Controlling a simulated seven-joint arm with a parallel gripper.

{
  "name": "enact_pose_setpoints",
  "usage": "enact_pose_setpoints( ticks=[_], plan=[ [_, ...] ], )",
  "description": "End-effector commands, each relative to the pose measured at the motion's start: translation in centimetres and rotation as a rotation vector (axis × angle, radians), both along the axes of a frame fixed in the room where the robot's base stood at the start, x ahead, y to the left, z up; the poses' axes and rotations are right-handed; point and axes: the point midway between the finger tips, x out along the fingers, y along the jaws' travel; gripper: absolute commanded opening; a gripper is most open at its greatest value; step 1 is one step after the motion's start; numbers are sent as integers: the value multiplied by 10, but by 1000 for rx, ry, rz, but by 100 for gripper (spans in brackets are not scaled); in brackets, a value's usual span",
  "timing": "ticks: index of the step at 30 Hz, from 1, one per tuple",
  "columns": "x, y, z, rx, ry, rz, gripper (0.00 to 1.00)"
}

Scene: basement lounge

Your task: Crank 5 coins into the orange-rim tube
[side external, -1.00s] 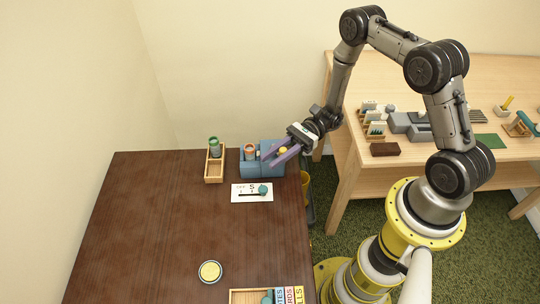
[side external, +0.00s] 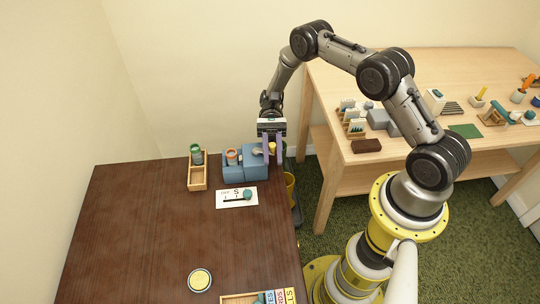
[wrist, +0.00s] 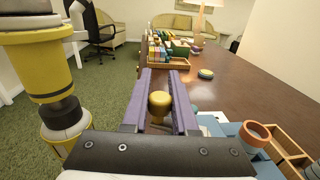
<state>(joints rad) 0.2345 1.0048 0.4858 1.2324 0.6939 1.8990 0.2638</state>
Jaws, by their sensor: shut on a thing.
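A blue coin machine (side external: 250,168) stands at the back right corner of the brown table. The orange-rim tube (side external: 231,154) stands upright in its left part; its rim shows in the wrist view (wrist: 256,130). Whether it holds coins cannot be seen. The yellow crank knob (wrist: 158,102) is at the machine's right side. My gripper (side external: 272,151) points down there, its purple fingers shut on the knob. In the side view the fingers partly hide the knob and crank arm. A white card (side external: 226,199) with a "5" and a teal knob (side external: 247,195) lies in front of the machine.
A wooden rack (side external: 197,183) with a green-rim tube (side external: 196,155) stands left of the machine. A yellow disc (side external: 199,281) and a wooden tray (side external: 238,299) with labelled cards are at the front. The table's middle is clear.

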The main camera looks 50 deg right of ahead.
Motion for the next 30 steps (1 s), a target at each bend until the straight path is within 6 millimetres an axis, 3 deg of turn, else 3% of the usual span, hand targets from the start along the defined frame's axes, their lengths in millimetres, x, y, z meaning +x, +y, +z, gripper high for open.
enact_pose_setpoints(
  ticks=[19, 20, 24, 30],
  plan=[
    [-1, -2, 1, 4, 3, 50, 0],
    [-1, -2, 1, 4, 3, 50, 30],
    [-1, -2, 1, 3, 3, 50, 55],
    [0, -3, 0, 2, 1, 49, 56]
  ],
)
